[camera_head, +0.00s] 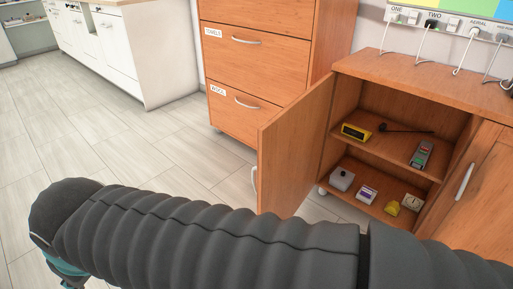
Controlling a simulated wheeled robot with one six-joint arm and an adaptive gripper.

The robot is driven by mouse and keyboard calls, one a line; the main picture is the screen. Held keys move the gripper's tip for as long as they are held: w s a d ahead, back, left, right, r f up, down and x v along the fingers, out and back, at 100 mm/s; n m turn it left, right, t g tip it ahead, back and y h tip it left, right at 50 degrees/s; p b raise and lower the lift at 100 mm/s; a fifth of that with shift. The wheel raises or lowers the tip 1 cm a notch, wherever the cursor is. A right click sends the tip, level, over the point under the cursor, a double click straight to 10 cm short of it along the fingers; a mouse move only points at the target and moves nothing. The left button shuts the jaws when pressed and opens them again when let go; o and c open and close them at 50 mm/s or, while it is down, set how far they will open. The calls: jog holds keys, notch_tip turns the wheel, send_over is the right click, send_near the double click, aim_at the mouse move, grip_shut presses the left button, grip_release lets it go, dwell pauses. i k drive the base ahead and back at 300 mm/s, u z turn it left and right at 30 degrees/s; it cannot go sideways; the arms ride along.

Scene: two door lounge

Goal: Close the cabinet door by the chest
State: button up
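The cabinet door (294,148) is wooden and stands wide open, swung out toward me on the left side of the low wooden cabinet (428,76). Its metal handle (254,187) shows at the door's left edge. The cabinet's other door (481,185), with a metal handle, appears shut at the right. My dark ribbed arm crosses the bottom of the view, in front of the door's lower part. My gripper is not in view.
White cupboards (126,51) stand at the upper left. Cables hang from a wall socket panel (452,24). The tiled floor (110,140) at left is clear.

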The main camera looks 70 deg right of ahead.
aim_at(290, 144)
jog(key=i, duration=1.25)
jog(key=z, duration=3.75)
jog(key=i, duration=0.5)
